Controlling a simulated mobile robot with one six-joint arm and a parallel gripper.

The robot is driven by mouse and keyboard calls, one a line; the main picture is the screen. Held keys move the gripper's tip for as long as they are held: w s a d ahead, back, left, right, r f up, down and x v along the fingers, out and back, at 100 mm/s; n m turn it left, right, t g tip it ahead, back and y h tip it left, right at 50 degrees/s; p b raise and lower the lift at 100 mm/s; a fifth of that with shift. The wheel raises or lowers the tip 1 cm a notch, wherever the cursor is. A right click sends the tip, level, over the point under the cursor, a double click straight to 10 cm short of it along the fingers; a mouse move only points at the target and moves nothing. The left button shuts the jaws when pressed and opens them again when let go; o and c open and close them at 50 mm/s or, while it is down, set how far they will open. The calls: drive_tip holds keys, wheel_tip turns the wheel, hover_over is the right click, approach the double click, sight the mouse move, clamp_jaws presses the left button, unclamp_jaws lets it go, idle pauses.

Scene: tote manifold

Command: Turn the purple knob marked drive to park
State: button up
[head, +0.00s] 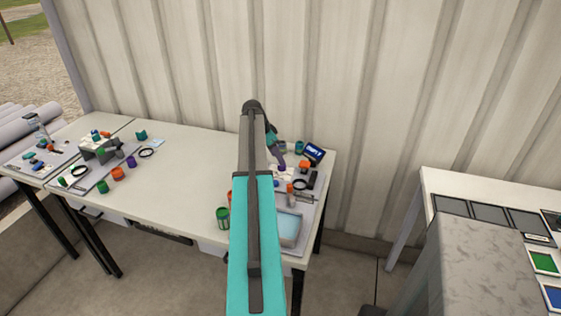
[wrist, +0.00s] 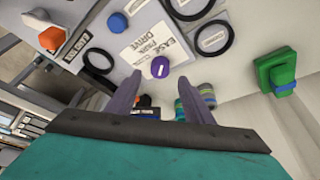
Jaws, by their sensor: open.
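The purple knob (wrist: 160,67) stands on a light panel in the wrist view, below a white label card (wrist: 150,38) whose words look like ease, park and drive. It has a pale mark on its top. My gripper (wrist: 158,77) is open, its two grey-purple fingers spread, with the knob between and just beyond the tips. I see no contact. In the head view the purple knob (head: 281,168) is small, right under my gripper (head: 279,153), which my arm partly hides.
A blue knob (wrist: 118,22), an orange-and-white part (wrist: 52,38), black rings (wrist: 214,38) and a green block (wrist: 277,72) surround the label. A small screen (head: 314,153) stands behind the panel. A clear-looking bin (head: 289,229) is in front. The table's middle (head: 185,165) is mostly free.

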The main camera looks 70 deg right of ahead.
drive_tip(key=shift+p+x, duration=0.5)
drive_tip(key=shift+x, duration=1.95)
drive_tip(key=shift+c, duration=0.2)
drive_tip(key=c, duration=1)
